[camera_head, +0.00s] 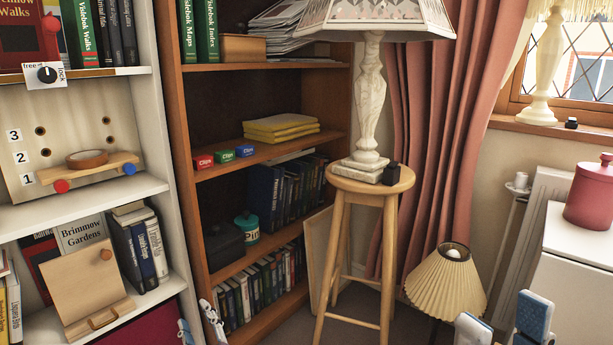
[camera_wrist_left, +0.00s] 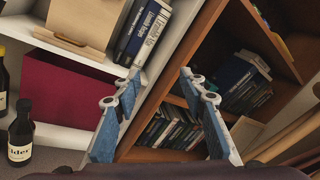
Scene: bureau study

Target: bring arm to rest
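My left gripper (camera_head: 199,325) shows at the bottom edge of the head view, in front of the foot of the shelves, with only its fingertips visible. In the left wrist view my left gripper (camera_wrist_left: 160,90) has its two blue-padded fingers spread apart with nothing between them. It points toward the lower shelves. My right gripper (camera_head: 504,323) shows at the bottom right of the head view. Its two fingers stand apart with no object seen between them; the rest is cut off by the frame edge.
A white shelf unit (camera_head: 100,205) and a brown bookcase (camera_head: 175,130) stand at left. A wooden stool (camera_head: 343,230) carries a lamp (camera_head: 370,90). A pleated lamp (camera_head: 447,283) and a white cabinet (camera_head: 575,290) are near my right gripper. Dark bottles (camera_wrist_left: 20,135) stand at left.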

